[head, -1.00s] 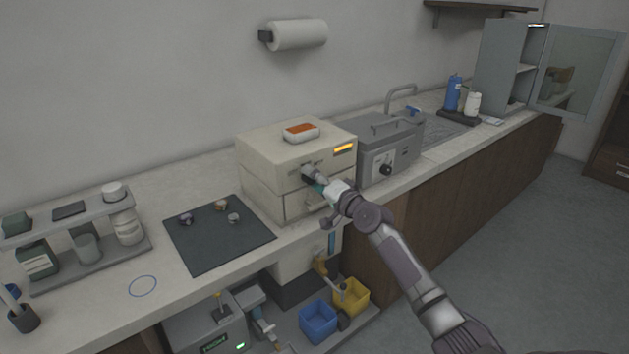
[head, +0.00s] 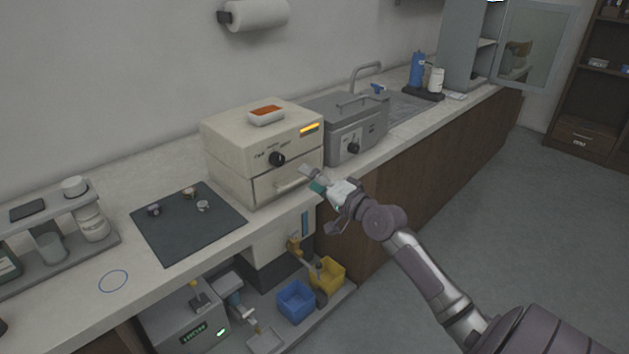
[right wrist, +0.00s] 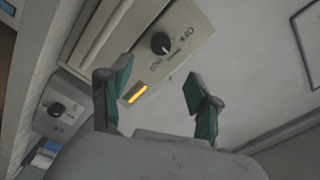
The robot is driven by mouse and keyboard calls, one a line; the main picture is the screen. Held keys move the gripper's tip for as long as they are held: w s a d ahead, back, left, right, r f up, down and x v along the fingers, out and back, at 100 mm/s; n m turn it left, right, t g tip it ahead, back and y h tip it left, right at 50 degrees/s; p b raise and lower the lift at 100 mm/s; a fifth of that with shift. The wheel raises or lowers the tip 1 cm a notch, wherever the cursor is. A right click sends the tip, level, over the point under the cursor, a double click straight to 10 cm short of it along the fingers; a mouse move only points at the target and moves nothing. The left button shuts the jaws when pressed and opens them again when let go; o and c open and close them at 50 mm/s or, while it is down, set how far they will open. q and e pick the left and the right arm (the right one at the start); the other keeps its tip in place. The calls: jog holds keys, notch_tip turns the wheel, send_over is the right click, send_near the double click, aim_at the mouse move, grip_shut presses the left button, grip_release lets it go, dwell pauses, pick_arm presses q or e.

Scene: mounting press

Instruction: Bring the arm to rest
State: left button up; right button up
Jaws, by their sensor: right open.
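My right gripper (head: 314,180) is in front of the beige press unit (head: 228,150), apart from it. Its two green-padded fingers stand apart with nothing between them in the right wrist view (right wrist: 158,95). The unit's black knob (head: 277,159) is in plain sight, and it also shows beyond the fingers in the right wrist view (right wrist: 161,43). An amber light (head: 309,129) glows on the unit's front. My right arm reaches in from the lower right. My left gripper is out of view.
A grey lidded bath (head: 360,128) stands right of the unit. A dark mat (head: 178,235) with several small pieces lies to the left. Below are a blue bin (head: 296,301) and a yellow bin (head: 328,273). The floor (head: 480,200) at right is clear.

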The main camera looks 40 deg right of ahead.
jog(key=shift+s, duration=0.3)
dwell(0.4)
notch_tip(320, 180, down, 21)
jog(key=s+n+g+h, duration=0.1)
jog(key=s+g+h, duration=0.1)
jog(key=g, duration=0.2)
jog(key=s+a+f+n+g, duration=0.25)
jog(key=s+f, duration=0.35)
jog(key=f, duration=0.5)
jog(key=s+a+f+n+g, duration=0.1)
jog(key=s+f+g, duration=0.2)
jog(key=s+f, duration=0.55)
jog(key=s+a+f+n+g, duration=0.2)
jog(key=s+a+f, duration=0.3)
jog(key=s, duration=0.6)
jog(key=s+a+f+n+g, duration=0.3)
jog(key=s+a+f, duration=0.3)
jog(key=s+f, duration=0.4)
jog(key=s+a+f+n+g, duration=0.2)
jog(key=s+a+f+n, duration=0.3)
jog(key=s+f, duration=0.3)
jog(key=s+a, duration=0.1)
jog(key=s, duration=0.3)
jog(key=shift+f+y, duration=0.2)
jog(key=shift+y, duration=0.2)
jog(key=shift+g, duration=0.25)
